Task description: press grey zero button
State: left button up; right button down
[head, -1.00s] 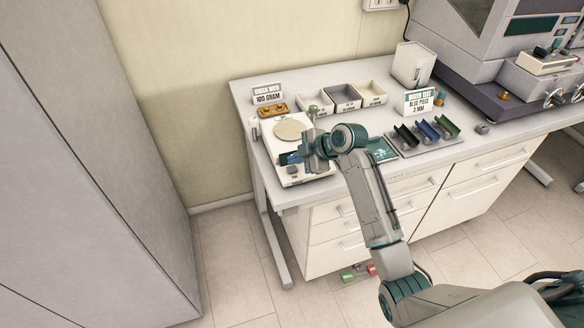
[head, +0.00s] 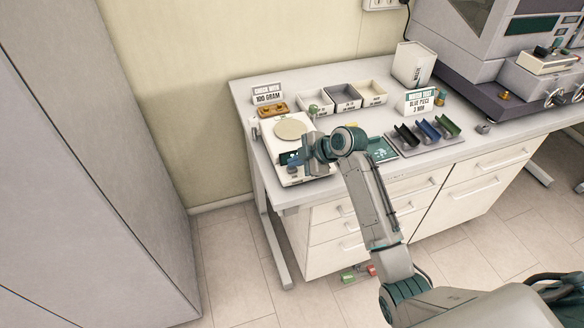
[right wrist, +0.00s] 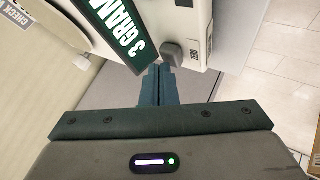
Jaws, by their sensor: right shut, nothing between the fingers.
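The white scale (head: 312,174) stands at the left end of the bench, with a round pan (head: 291,129) and a dark green display (head: 289,158). In the right wrist view the display (right wrist: 128,32) reads 3 GRAM. The grey button (right wrist: 172,50) sits beside it, with a small label partly legible. My right gripper (right wrist: 159,72) is shut and empty, with its fingertips right at the button's edge; I cannot tell whether they touch it. My left gripper is not in view.
Behind the scale are a brass weight block (head: 273,110) and a 100 GRAM sign (head: 267,93). Several open bins (head: 345,97) stand at the back. A rack of coloured holders (head: 425,137) lies to the right. The bench's front edge is close to the scale.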

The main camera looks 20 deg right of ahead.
aim_at(296, 169)
jog(key=shift+f, duration=0.4)
jog(key=shift+r, duration=0.1)
dwell(0.4)
jog(key=shift+r+p, duration=0.6)
jog(key=shift+r, duration=0.25)
notch_tip(296, 169, up, 5)
jog(key=p, duration=0.4)
jog(key=shift+r, duration=0.1)
dwell(0.5)
